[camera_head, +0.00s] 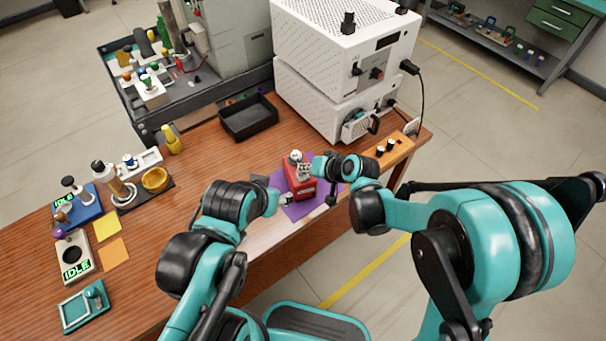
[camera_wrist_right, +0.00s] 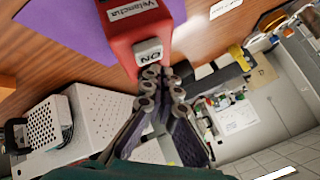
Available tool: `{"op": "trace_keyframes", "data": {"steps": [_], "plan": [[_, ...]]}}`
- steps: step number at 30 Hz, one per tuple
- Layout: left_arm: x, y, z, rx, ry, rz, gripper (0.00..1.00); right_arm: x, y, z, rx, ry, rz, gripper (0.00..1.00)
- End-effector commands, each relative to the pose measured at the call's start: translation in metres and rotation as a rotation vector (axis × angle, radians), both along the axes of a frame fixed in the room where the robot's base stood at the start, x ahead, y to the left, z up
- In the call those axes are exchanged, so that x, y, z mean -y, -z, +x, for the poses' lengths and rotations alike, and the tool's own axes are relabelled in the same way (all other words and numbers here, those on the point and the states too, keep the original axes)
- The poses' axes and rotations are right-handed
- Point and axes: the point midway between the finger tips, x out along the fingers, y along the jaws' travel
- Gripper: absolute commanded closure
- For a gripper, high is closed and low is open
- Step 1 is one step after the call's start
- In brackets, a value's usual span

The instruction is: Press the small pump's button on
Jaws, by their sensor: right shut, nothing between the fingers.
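The small red pump (camera_head: 300,188) stands on a purple mat (camera_head: 325,204) near the table's front edge. In the right wrist view the red pump (camera_wrist_right: 128,30) has a white label and a white button (camera_wrist_right: 149,51) marked ON. My right gripper (camera_head: 306,171) is at the pump's upper part. Its fingertips (camera_wrist_right: 161,80) are shut and empty, right by the button; I cannot tell whether they touch it. My left gripper (camera_head: 286,199) is low beside the pump's left side, small and partly hidden, so its jaw state is unclear.
A white perforated machine (camera_head: 318,107) stands behind the pump. A black tray (camera_head: 249,117) lies behind and left. An orange strip with knobs (camera_head: 397,151) is to the right. Scales, a yellow bowl (camera_head: 155,180) and bottles fill the left. Bare wood lies between them and my left arm.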

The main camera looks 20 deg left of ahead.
Motion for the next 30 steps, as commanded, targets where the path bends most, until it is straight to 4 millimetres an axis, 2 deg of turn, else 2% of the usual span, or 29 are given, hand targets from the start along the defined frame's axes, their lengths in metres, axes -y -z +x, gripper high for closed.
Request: {"op": "trace_keyframes", "data": {"steps": [4,30], "plan": [[0.0000,0.0073,-0.0001,0.000,0.000,0.000,0.51,0.0001,0.0068,0.0000,0.000,0.000,0.000,1.00],[0.0000,0.0122,0.0000,0.000,0.000,0.000,0.51,0.0001,0.0121,0.0000,0.000,0.000,0.000,1.00]]}}
